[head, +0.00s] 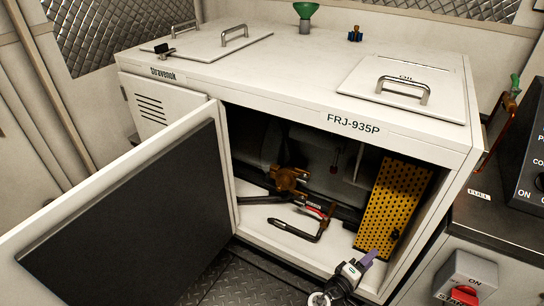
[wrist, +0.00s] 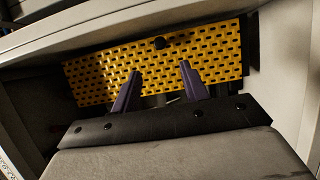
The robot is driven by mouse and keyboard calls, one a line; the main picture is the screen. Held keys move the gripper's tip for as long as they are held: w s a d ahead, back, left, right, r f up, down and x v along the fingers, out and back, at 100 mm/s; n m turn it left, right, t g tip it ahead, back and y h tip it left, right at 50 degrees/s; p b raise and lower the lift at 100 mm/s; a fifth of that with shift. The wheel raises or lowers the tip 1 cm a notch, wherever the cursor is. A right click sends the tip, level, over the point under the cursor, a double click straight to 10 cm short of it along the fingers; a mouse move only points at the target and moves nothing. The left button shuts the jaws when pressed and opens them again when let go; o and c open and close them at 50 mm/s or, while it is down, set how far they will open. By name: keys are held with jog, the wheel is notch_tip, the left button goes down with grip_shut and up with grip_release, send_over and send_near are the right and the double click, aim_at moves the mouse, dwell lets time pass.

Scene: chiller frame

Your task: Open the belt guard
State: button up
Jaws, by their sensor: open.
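The belt guard (head: 393,205) is a yellow perforated panel standing at the right inside the open cabinet. It also shows in the wrist view (wrist: 95,80), spanning the area ahead of my fingers. A small dark knob (wrist: 160,43) sits near its upper edge in the wrist view. The same knob (head: 395,236) shows low on the panel in the head view. My gripper (head: 368,258) is at the cabinet's lower front edge, just in front of the guard. In the wrist view its two purple fingers (wrist: 160,68) are apart with nothing between them. The knob lies beyond the fingertips.
The cabinet door (head: 120,220) stands wide open at the left. Inside, a brass-coloured fitting (head: 290,179) and a red-and-black tool (head: 318,212) are left of the guard. The cabinet's side walls are close around my gripper. A control box (head: 465,280) stands at the right.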

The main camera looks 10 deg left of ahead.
jog(key=w+a+r+t+y, duration=0.2)
jog(key=a+r+y, duration=0.2)
jog(key=a+r, duration=0.5)
jog(key=w+a+r+t+y+p, duration=0.1)
jog(key=w+a+r+t+y, duration=0.1)
jog(key=a+r, duration=0.8)
jog(key=w+a+r+t+y, duration=0.2)
jog(key=a+r+t+y, duration=0.2)
jog(key=a+r+y, duration=0.3)
jog(key=a+r, duration=0.3)
jog(key=a, duration=0.1)
jog(key=shift+w+a+r+p, duration=0.2)
jog(key=shift+w+p, duration=0.1)
jog(key=shift+p, duration=0.05)
